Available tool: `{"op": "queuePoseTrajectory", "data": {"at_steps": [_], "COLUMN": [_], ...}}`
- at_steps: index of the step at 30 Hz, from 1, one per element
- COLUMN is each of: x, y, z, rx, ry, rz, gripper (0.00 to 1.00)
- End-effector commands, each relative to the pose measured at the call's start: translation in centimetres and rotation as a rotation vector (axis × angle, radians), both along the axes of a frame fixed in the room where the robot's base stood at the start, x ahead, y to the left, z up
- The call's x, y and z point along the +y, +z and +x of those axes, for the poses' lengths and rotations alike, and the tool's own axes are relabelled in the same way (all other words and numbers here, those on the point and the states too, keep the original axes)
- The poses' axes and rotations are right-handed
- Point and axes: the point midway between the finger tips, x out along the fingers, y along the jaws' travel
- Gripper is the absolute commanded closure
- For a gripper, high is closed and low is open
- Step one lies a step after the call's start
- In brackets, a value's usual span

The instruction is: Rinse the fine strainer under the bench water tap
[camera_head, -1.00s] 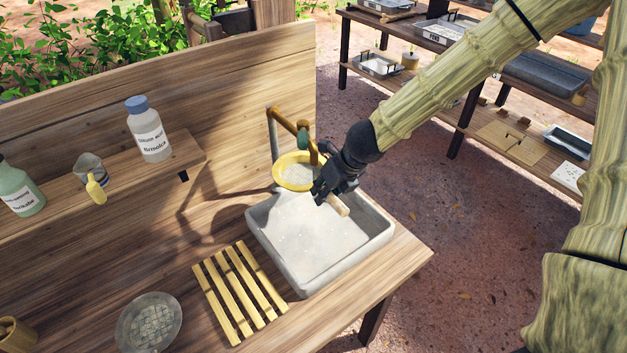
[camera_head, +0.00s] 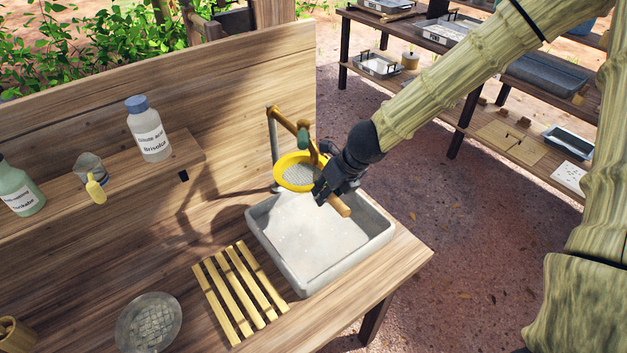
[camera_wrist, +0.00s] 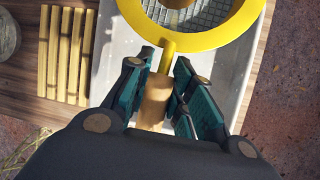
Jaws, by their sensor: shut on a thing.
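The fine strainer (camera_head: 299,171) has a yellow rim, a grey mesh and a wooden handle (camera_head: 338,205). My gripper (camera_head: 328,190) is shut on the strainer's handle and holds it above the basin (camera_head: 380,243). In the wrist view the yellow rim (camera_wrist: 180,42) lies ahead of my gripper (camera_wrist: 160,95), with the handle between its fingers. The bench water tap (camera_head: 285,122) has a brown spout and a green part (camera_head: 304,137); its end is close above the strainer. The far edge of the strainer lies near the tap's upright. I cannot tell whether water runs.
A shelf (camera_head: 190,160) on the back board holds a white bottle (camera_head: 149,130), a green bottle (camera_head: 17,190) and a small yellow-tipped item (camera_head: 95,188).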

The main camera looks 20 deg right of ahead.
Motion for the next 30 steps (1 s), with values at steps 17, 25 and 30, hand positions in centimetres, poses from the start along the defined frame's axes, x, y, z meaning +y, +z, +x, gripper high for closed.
{"op": "queuePoseTrajectory", "data": {"at_steps": [17,25,30], "x": [-2.3,-3.5,-4.2], "y": [-0.1,0.0,0.0], "z": [-4.7,-6.9,-8.2], "rx": [-0.001,-0.001,-0.001], "ry": [0.001,0.001,-0.001], "rz": [0.002,0.002,0.001], "gripper": [1.0,1.0,1.0]}}
